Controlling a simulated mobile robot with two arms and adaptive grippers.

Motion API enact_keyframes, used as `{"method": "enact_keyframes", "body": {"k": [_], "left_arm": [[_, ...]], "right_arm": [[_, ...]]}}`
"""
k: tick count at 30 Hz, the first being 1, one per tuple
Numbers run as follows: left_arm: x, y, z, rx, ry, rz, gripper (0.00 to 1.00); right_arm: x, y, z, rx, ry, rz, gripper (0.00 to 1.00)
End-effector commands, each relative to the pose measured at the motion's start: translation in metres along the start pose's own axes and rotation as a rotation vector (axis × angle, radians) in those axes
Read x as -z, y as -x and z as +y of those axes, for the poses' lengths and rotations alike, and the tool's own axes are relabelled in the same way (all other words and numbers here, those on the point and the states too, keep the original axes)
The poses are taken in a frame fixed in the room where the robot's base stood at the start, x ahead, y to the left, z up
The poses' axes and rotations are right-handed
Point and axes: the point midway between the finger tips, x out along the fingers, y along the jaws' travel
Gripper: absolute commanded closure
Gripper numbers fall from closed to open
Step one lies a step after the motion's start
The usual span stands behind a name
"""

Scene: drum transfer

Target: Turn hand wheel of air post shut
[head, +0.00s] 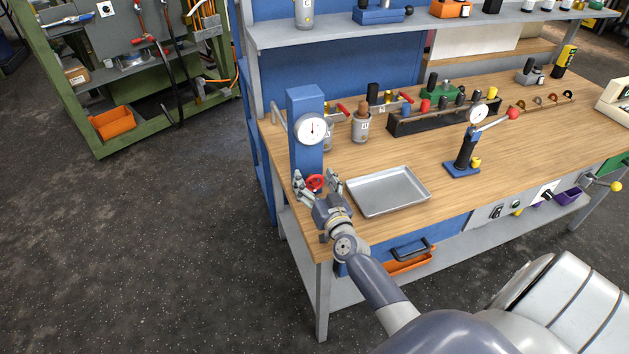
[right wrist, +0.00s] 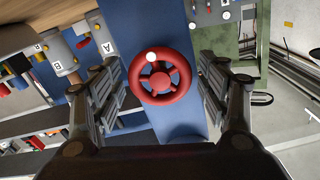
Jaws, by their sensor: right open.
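The blue air post (head: 305,140) stands at the left end of the workbench with a round white gauge (head: 311,128) on it. Its red hand wheel (head: 315,182) is low on the post. My right gripper (head: 317,181) is open in front of the wheel. In the right wrist view the red hand wheel (right wrist: 160,77) sits between the two open fingers of my right gripper (right wrist: 163,82), with a gap on each side. A pale knob shows at the wheel's upper rim. My left gripper is not in view.
A metal tray (head: 388,190) lies on the wooden bench just right of my right gripper. A metal canister (head: 361,127) and a black rack (head: 440,116) stand behind it. A blue press (head: 465,150) stands farther right. Floor at the left is clear.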

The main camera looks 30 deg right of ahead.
Motion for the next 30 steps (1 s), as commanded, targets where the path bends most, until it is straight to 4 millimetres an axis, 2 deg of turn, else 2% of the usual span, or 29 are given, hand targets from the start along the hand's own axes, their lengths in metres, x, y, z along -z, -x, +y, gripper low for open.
{"method": "enact_keyframes", "body": {"k": [7, 12, 13, 23, 30], "left_arm": [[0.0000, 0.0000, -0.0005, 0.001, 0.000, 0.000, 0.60], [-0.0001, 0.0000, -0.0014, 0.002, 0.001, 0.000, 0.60], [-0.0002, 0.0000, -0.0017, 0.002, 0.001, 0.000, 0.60], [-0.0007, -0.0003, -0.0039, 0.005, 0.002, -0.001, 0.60], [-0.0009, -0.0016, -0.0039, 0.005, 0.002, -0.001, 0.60]], "right_arm": [[-0.0005, -0.0003, 0.0000, 0.000, 0.000, -0.001, 0.34], [-0.0005, -0.0002, -0.0001, 0.000, 0.000, -0.001, 0.72], [-0.0005, -0.0002, -0.0001, 0.000, 0.000, -0.001, 0.76], [-0.0006, -0.0001, 0.0001, 0.000, -0.027, -0.001, 0.76], [-0.0009, -0.0002, 0.0005, 0.001, -0.147, -0.001, 0.76]]}}
